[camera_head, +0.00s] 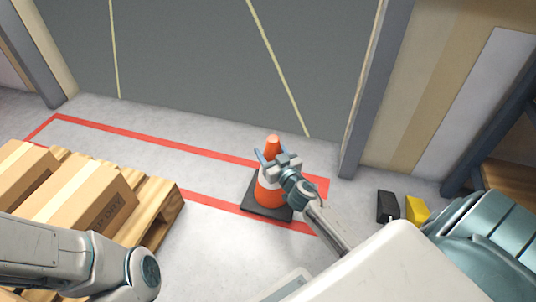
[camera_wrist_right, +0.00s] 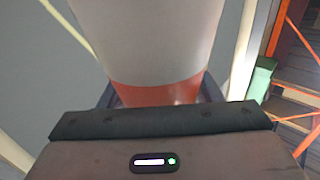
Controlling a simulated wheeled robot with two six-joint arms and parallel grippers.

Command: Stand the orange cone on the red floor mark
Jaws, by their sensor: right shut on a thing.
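The orange cone (camera_head: 272,146) with a white band and a dark square base (camera_head: 254,205) stands upright on the floor in the head view. Its base overlaps the red floor mark (camera_head: 225,205), a red outline, near its right end. My right gripper (camera_head: 269,157) is shut on the cone's upper part. In the right wrist view the cone's white band and orange body (camera_wrist_right: 155,92) fill the space between the fingers. Whether the base touches the floor is hard to tell. In the head view my left arm shows at the lower left, with its gripper out of frame.
A wooden pallet (camera_head: 165,213) with cardboard boxes (camera_head: 95,203) stands at the left. A grey door (camera_head: 200,60) closes off the back. A black block (camera_head: 387,206) and a yellow block (camera_head: 416,210) lie at the right by the wall. The floor left of the cone is clear.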

